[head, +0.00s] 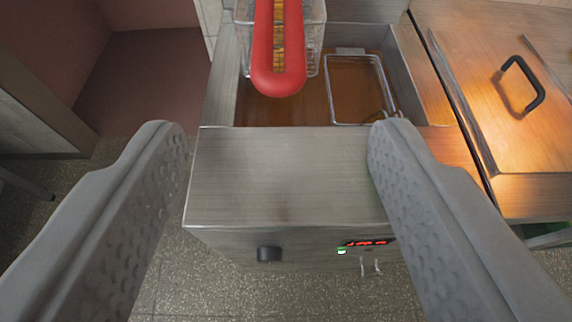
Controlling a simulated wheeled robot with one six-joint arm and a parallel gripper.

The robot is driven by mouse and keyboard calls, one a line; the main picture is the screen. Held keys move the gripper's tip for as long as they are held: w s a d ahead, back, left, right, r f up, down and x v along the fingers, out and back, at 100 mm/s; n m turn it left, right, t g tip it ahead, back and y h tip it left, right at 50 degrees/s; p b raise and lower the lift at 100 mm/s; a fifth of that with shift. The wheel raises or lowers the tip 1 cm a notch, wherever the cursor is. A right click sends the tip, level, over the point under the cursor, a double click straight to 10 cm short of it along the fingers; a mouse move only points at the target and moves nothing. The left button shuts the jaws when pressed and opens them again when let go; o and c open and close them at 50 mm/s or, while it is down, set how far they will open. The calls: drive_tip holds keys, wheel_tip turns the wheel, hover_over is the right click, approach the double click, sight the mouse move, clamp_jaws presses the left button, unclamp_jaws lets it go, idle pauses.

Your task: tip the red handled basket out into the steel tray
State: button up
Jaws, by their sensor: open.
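The red handled basket is at the top middle of the head view. Its red looped handle (278,70) points toward me, and part of its clear wire body (316,30) shows behind, cut off by the top edge. Golden brown food shows through the handle's loop. The basket is above or in the fryer's oil well; I cannot tell which. My gripper (270,140) is open and empty, its two grey fingers spread wide on this side of the handle, not touching it. No steel tray that I can be sure of is in view.
A steel fryer (290,180) with a knob (269,254) and a red display (368,242) stands ahead. A second wire basket (358,90) sits in its oil at right. A steel lid with a black handle (530,85) is at far right.

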sight(286, 83)
drive_tip(key=x, duration=1.4)
drive_tip(key=shift+w+f, duration=0.2)
drive_tip(key=shift+w, duration=0.05)
clamp_jaws()
drive_tip(key=shift+r, duration=2.45)
drive_tip(key=s, duration=0.5)
drive_tip(key=shift+a, duration=0.1)
